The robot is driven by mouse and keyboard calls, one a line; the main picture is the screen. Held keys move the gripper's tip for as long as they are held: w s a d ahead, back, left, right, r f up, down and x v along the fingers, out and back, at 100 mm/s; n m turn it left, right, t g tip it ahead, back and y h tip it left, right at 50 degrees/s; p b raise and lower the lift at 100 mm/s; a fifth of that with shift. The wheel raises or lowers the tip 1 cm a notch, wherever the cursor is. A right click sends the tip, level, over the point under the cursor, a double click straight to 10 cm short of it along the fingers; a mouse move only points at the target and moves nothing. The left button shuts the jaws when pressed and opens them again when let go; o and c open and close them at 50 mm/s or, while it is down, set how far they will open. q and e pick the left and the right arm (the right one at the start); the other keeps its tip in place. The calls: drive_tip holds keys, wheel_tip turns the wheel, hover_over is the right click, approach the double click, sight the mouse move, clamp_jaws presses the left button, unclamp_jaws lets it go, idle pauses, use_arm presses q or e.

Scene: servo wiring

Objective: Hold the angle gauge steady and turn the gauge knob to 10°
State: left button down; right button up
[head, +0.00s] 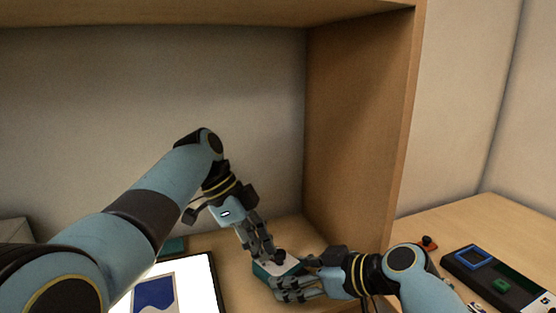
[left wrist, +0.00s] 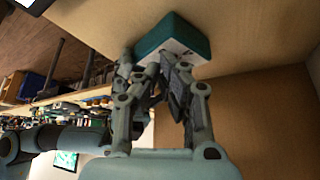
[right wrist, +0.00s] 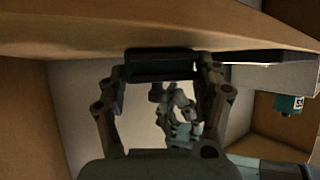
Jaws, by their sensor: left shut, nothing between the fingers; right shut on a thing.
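The angle gauge (head: 291,266) is a small teal block with a pale top, lying on the wooden surface below the shelf. It also shows in the left wrist view (left wrist: 178,32). Its dark knob (head: 279,255) stands on the top face. My left gripper (head: 263,256) comes down from above with its fingers shut and empty, right beside the knob. I cannot tell whether they touch it. My right gripper (head: 283,287) is shut on the near side of the gauge, which appears as a dark block between its fingers in the right wrist view (right wrist: 160,66). The angle reading is not legible.
A white panel with a blue shape (head: 196,280) lies left of the gauge, and a teal item (head: 173,245) sits behind it. The wooden side wall (head: 350,130) rises to the right. A black device (head: 515,290) and a small orange part (head: 429,242) are farther right.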

use_arm(q)
drive_tip(key=shift+d+f, duration=0.1)
drive_tip(key=shift+d, duration=0.05)
idle(0.4)
drive_tip(key=shift+w, duration=0.8)
drive_tip(key=shift+w+d, duration=0.15)
drive_tip(key=shift+w, duration=0.15)
idle(0.4)
drive_tip(key=shift+w+a, duration=0.2)
drive_tip(key=shift+a, duration=0.1)
drive_tip(key=shift+r, duration=3.1)
